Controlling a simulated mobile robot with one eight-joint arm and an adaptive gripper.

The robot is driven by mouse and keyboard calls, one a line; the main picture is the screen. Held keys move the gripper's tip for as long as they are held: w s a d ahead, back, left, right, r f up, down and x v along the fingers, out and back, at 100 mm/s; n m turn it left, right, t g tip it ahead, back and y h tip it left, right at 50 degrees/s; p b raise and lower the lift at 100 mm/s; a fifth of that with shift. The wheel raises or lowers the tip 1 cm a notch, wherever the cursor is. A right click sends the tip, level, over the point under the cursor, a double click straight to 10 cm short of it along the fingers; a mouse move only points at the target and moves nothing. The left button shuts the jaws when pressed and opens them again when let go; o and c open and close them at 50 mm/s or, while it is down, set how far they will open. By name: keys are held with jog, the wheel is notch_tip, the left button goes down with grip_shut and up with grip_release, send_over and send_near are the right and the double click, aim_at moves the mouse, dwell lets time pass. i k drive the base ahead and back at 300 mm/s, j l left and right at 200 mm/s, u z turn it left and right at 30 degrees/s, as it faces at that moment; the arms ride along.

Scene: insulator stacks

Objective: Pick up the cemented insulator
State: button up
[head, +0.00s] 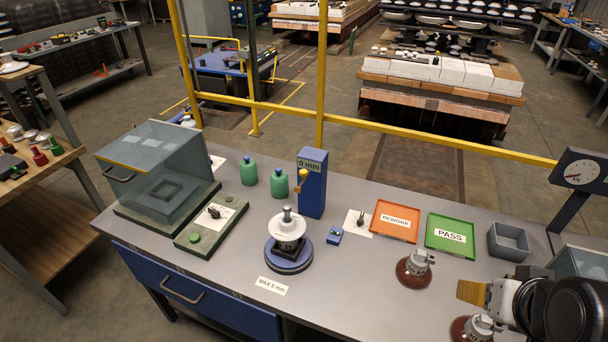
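A white disc insulator (287,224) with a metal pin on top sits upright on a round blue-rimmed turntable (290,262) mid-bench. Two brown insulators with grey metal caps stand at the right: one (413,273) below the trays, the other (460,329) at the front edge, partly cut off by the frame. I cannot tell which one the task calls cemented.
A blue gauge post (312,184) stands behind the turntable. An orange REWORK tray (395,221), a green PASS tray (451,235) and a grey bin (508,242) line the back right. A clear-sided box (160,170) is left. Bare bench lies between turntable and brown insulators.

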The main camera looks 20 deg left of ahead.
aim_at(287, 227)
jog(key=u, duration=1.25)
jog(key=i+j+z, duration=0.15)
jog(key=j, duration=0.55)
jog(key=j+z, duration=0.1)
jog(key=j, duration=0.55)
jog(key=i, duration=0.05)
